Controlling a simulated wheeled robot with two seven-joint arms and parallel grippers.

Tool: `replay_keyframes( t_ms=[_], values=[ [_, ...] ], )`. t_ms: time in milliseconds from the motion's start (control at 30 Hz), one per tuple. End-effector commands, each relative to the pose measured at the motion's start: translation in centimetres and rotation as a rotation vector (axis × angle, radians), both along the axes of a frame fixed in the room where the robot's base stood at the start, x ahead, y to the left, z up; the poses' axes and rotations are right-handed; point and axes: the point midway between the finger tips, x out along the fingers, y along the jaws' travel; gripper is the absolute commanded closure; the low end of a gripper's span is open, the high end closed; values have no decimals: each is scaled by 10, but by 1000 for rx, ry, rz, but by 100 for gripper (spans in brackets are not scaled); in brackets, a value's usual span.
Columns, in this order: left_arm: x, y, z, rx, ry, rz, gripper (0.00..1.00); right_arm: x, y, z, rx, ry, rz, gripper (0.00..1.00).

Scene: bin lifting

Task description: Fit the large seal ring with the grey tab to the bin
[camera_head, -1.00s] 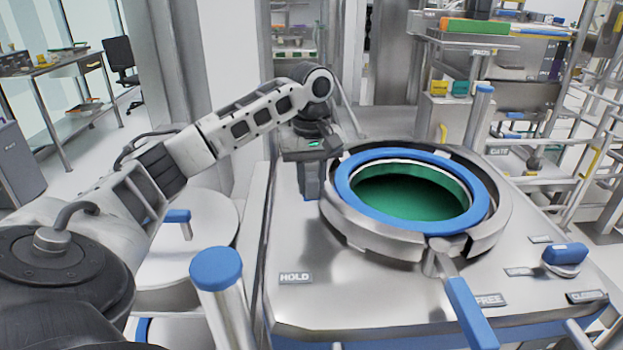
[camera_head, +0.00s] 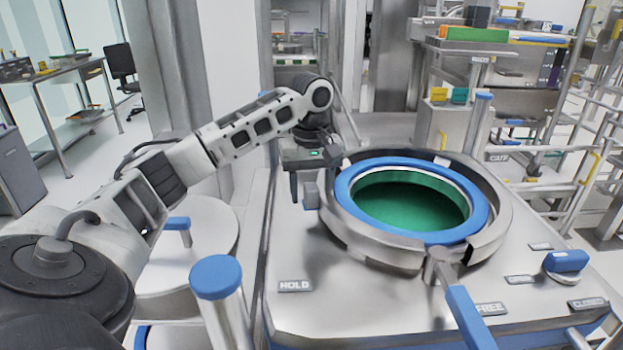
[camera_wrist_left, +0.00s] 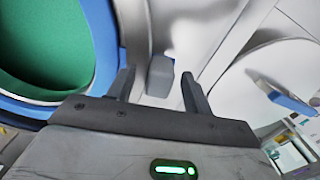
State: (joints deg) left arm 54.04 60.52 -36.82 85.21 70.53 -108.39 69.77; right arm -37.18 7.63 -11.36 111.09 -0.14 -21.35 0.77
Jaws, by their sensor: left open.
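The large blue seal ring (camera_head: 342,190) lies around the round opening of the bin, inside a metal collar (camera_head: 372,244). The bin's inside (camera_head: 410,205) is green. A grey tab (camera_head: 311,197) sticks out at the ring's left side. My left gripper (camera_head: 313,181) is open and points down just above the tab. In the left wrist view the tab (camera_wrist_left: 161,76) shows between the two spread fingers (camera_wrist_left: 157,82), with gaps on both sides. The blue ring (camera_wrist_left: 104,45) curves past on the left there. My right gripper is not in view.
A lever with a blue handle (camera_head: 470,318) sits at the collar's front, between the HOLD (camera_head: 294,286) and FREE (camera_head: 490,309) labels. A blue knob (camera_head: 566,261) is at the right. A blue-capped post (camera_head: 216,275) stands in front on the left.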

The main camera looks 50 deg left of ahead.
Motion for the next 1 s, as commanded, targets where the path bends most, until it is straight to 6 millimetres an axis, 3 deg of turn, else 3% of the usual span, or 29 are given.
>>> replay_keyframes(
  t_ms=[167, 333, 500, 1000],
  values=[
    [1, 0, 18, -2, -7, 0, 49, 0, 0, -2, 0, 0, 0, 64],
    [1, 0, 59, 1, -10, 1, 49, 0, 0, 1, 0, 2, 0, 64],
    [0, 1, 83, 1, -7, 3, 49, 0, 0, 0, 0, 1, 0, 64],
    [1, 0, 145, -1, -5, 0, 49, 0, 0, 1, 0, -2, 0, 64]
  ],
)
